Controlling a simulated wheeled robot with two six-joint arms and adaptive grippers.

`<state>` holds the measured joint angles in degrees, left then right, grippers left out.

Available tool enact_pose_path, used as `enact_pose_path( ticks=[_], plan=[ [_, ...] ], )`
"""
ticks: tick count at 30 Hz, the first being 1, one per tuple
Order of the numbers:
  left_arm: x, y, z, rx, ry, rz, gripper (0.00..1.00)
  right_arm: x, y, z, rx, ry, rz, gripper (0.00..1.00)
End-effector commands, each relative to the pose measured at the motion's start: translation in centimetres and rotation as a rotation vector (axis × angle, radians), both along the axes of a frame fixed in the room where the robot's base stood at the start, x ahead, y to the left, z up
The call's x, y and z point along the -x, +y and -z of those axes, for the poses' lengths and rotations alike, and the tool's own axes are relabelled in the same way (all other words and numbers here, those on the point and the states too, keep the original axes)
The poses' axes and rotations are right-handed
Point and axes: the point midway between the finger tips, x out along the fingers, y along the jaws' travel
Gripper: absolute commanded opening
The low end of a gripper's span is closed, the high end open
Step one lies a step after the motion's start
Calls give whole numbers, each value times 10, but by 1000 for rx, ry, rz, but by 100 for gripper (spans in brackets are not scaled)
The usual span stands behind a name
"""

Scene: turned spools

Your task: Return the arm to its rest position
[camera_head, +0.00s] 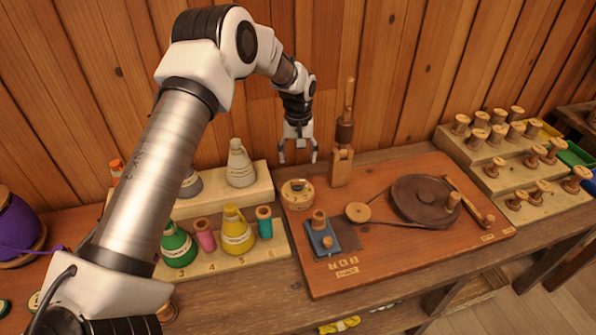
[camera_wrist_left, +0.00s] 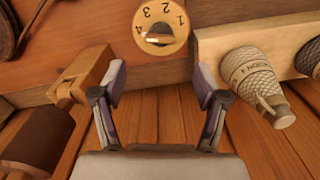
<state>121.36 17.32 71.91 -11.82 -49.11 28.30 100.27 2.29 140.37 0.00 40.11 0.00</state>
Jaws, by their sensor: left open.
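My left arm comes in from the left in the head view and reaches over the bench. Its gripper (camera_head: 298,152) is open and empty, fingers pointing down, above a round numbered dial (camera_head: 297,193). In the left wrist view the two fingers (camera_wrist_left: 160,90) stand wide apart with nothing between them, and the dial (camera_wrist_left: 160,24) lies beyond the fingertips. A wooden post (camera_head: 342,165) with a dark spool stands just right of the gripper. My right gripper is not in view.
A wooden board (camera_head: 400,255) carries a dark turntable wheel (camera_head: 424,200) and a blue block (camera_head: 321,239). Cone spools, one yellow (camera_head: 236,232), stand on the left rack, partly behind my arm. A stepped rack (camera_head: 515,170) holds several wooden spools. A plank wall closes the back.

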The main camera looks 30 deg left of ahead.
Motion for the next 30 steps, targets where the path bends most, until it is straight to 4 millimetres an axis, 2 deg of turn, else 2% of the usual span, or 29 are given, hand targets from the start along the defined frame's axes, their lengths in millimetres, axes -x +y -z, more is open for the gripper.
enact_pose_path(
  ticks=[3, 6, 22, 25, 30],
  plan=[
    [0, 0, -22, -1, -1, 0, 73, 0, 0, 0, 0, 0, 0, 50],
    [0, 0, -30, 0, 1, 0, 73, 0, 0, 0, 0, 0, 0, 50],
    [0, 0, -33, 0, 1, 0, 73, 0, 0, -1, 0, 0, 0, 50],
    [0, 0, -47, 0, 0, 0, 73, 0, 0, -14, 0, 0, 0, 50],
    [0, 0, -84, 0, 0, 0, 73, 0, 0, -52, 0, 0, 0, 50]
  ],
)
